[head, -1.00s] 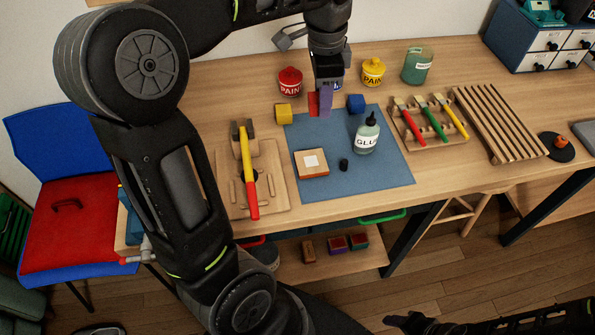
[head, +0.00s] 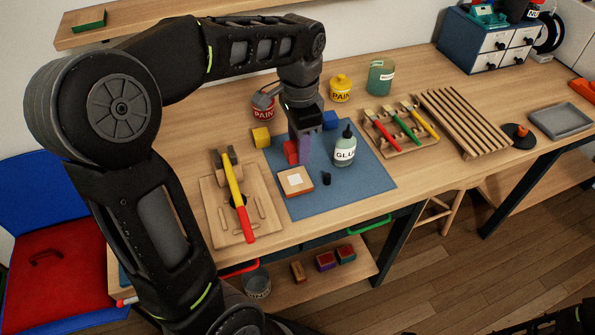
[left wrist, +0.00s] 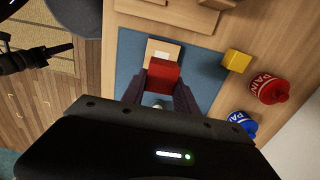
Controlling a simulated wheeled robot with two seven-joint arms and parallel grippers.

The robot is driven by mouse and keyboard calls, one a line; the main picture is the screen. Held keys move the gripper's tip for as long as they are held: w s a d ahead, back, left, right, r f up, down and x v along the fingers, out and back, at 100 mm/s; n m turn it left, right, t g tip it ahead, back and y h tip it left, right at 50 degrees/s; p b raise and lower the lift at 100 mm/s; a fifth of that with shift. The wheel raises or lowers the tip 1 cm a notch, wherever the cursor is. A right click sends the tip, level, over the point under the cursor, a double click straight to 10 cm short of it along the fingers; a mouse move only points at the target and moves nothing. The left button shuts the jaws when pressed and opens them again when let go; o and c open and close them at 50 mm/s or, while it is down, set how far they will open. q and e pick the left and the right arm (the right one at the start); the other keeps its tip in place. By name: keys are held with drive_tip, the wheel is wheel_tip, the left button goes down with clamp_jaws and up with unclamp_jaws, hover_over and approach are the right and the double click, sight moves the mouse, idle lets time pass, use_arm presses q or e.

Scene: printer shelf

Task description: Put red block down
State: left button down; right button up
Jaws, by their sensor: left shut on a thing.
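The red block (head: 291,151) is held between the purple fingers of my left gripper (head: 304,146), over the back left part of the blue mat (head: 358,184). In the left wrist view the red block (left wrist: 165,75) sits between the two fingertips, the mat behind it. A small gap or contact between block and mat cannot be told. A dark part of my right arm (left wrist: 35,57) shows in the left wrist view; whether its gripper is open cannot be seen.
A yellow block (head: 261,138) stands by the mat's left edge. The mat's front right is clear.

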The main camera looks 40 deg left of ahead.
sight(299, 178)
use_arm(q)
drive_tip(key=shift+f, duration=1.95)
drive_tip(key=shift+f, duration=1.85)
drive_tip(key=shift+f, duration=0.2)
drive_tip(key=c, duration=0.9)
unclamp_jaws()
drive_tip(key=shift+c, duration=0.2)
drive_tip(key=shift+r, duration=0.15)
wheel_tip(299, 178, up, 12)
drive_tip(key=shift+r, duration=0.1)
